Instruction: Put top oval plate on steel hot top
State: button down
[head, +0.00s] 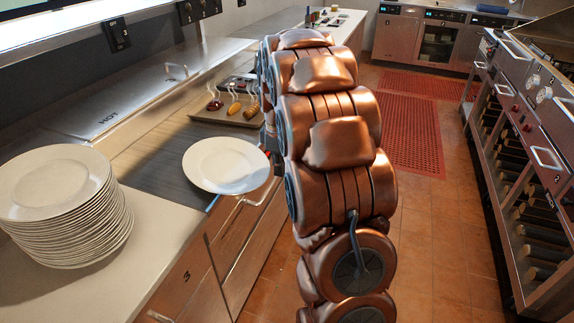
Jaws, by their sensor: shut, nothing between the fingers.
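A stack of white oval plates (62,205) stands on the pale counter at the left. A single white plate (226,165) is apart from the stack, over the front part of the steel hot top (146,166), its right rim reaching past the front edge. I cannot tell whether it lies fully flat. My gripper (270,143) is at the right rim of this plate, mostly hidden behind my copper-coloured arm. It is shut with nothing held; whether it touches the rim is unclear.
A tray (205,116) with several food items lies farther back on the counter. A steel ledge marked HOT (120,106) runs along the wall. Drawers with a handle (262,192) are below the plate. Tiled floor with red mats (410,133) is open; ovens (535,140) line the right.

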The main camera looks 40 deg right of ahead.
jog(key=shift+w+a, duration=0.3)
jog(key=shift+w, duration=0.2)
jog(key=shift+w, duration=0.1)
